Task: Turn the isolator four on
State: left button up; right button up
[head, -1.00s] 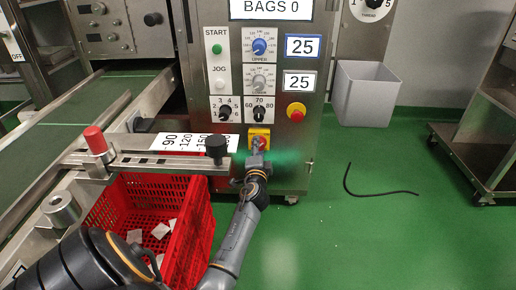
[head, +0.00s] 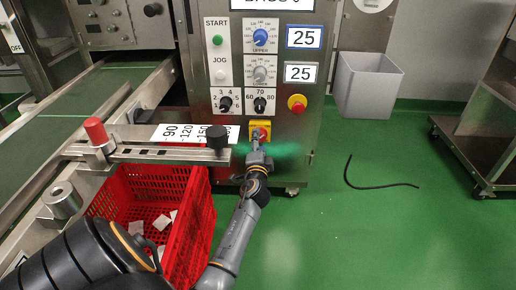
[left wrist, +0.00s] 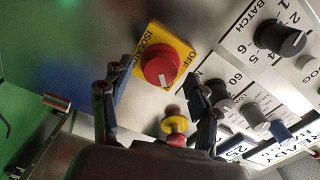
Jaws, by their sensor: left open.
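The isolator is a red rotary knob (left wrist: 160,66) on a yellow plate (left wrist: 178,42) in the left wrist view. The plate reads "ISOLATOR" on one side and "OFF" at another corner. A short white mark shows on the knob; I cannot tell for sure which label it points to. In the head view the isolator (head: 260,126) sits low on the steel machine front. My left gripper (head: 257,150) is in front of it, open, with one finger on each side of the knob in the wrist view. Contact is unclear. My right gripper is not in view.
The panel above holds dials, START and JOG buttons, displays reading 25, and a red emergency button (head: 297,103) on yellow. A red crate (head: 180,235) with white teabags stands below left, under a metal arm (head: 170,154).

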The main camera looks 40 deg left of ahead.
pick_arm(q)
jog(key=v, duration=1)
jog(key=shift+s+d, duration=0.1)
